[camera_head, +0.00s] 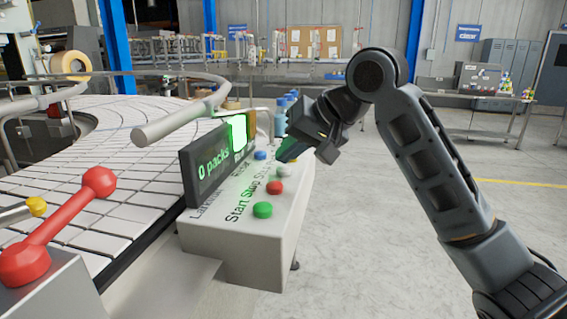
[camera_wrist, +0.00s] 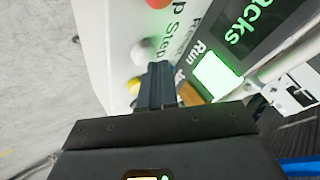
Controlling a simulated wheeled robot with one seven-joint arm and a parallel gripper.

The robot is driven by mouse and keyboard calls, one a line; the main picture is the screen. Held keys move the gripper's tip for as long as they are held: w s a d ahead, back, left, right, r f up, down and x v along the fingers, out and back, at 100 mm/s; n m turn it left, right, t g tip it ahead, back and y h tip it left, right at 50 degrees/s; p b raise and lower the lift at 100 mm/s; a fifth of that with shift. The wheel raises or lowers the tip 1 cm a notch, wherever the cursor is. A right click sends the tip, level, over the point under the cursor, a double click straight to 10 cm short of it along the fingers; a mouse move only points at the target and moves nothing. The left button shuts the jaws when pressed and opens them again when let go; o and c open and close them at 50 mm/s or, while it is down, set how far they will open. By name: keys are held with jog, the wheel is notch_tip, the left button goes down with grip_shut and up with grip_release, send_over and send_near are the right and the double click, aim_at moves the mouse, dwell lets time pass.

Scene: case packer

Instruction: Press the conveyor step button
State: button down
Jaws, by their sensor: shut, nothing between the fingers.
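The control panel (camera_head: 225,240) is a pale box with a row of round buttons and printed labels. A green button (camera_head: 262,210) is nearest, then a red button (camera_head: 275,188), then a white button (camera_head: 284,171), which lines up with the Step label. The white button also shows in the wrist view (camera_wrist: 145,48), left of the fingertips, with a yellow button (camera_wrist: 133,86) beside the fingers. My gripper (camera_head: 285,155) is shut and empty, with its fingertips over the panel near the white button. I cannot tell whether they touch it.
A dark display (camera_head: 205,168) reading "0 packs" stands along the panel's left edge, close to my fingers. A blue button (camera_head: 260,155) sits near it. A metal guide rail (camera_head: 175,125) curves above the conveyor (camera_head: 110,145). A red handle (camera_head: 62,225) is at left. Open floor lies right.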

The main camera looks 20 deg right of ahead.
aim_at(288, 168)
jog(key=shift+r+p, duration=0.3)
jog(key=shift+r, duration=0.2)
notch_tip(288, 168, up, 5)
jog(key=p, duration=0.5)
